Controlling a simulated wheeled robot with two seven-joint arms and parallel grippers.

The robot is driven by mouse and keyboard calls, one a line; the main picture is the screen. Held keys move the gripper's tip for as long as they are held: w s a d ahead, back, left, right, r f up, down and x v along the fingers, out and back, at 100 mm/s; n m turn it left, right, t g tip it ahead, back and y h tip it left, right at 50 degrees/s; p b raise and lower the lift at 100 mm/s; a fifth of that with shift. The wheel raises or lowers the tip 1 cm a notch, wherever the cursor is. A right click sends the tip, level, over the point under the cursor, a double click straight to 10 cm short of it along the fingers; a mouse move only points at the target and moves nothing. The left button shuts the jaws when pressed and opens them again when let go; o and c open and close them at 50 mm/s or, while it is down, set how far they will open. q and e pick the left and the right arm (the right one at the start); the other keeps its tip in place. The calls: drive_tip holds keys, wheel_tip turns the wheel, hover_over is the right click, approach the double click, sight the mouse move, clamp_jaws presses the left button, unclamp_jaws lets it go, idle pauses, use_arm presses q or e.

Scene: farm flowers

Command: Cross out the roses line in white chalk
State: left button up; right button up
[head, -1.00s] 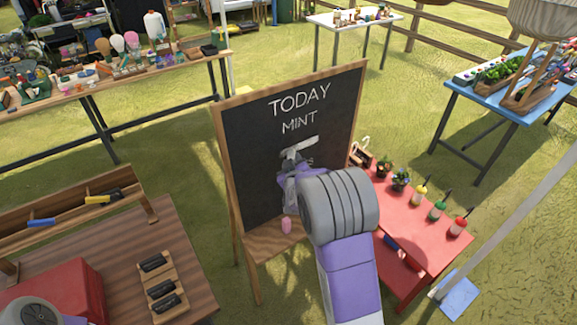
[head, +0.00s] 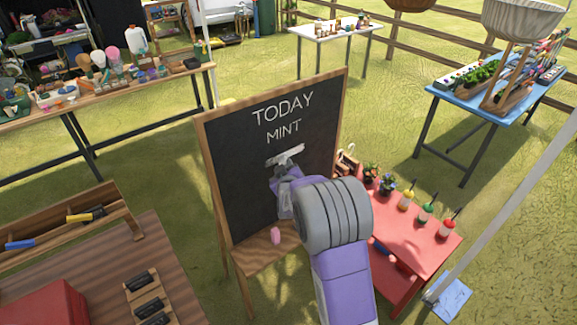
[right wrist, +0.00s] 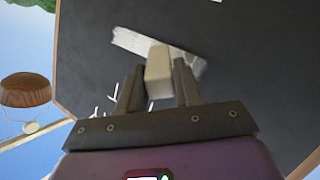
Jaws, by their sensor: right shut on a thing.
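The chalkboard (head: 235,200) stands on a wooden easel, with TODAY and MINT in white letters. A thick white chalk stroke (head: 285,155) lies below MINT; it also crosses the dark board in the right wrist view (right wrist: 128,41). My right gripper (head: 281,180) is at the board just below the stroke, its tips partly hidden by my wrist. In the right wrist view its fingers (right wrist: 158,82) are shut on a pale, blocky chalk (right wrist: 158,68), whose end overlaps the stroke. I cannot make out a readable roses line. My left gripper is not in view.
A pink piece (head: 275,236) sits on the easel ledge (head: 255,258). A red table (head: 425,240) with bottles and potted plants stands close on the right. A brown wooden table (head: 85,270) stands at the lower left. Grass lies open behind the board.

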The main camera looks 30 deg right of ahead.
drive_tip(key=a+p, duration=0.2)
drive_tip(key=a, duration=0.4)
drive_tip(key=shift+s+a, duration=0.2)
drive_tip(key=shift+s, duration=0.05)
drive_tip(key=shift+s, duration=0.1)
drive_tip(key=shift+s+d, duration=0.15)
drive_tip(key=shift+s, duration=1.35)
drive_tip(key=shift+s+d, duration=0.15)
drive_tip(key=shift+s, duration=1.3)
drive_tip(key=shift+s+d, duration=0.15)
drive_tip(key=shift+s, duration=1.35)
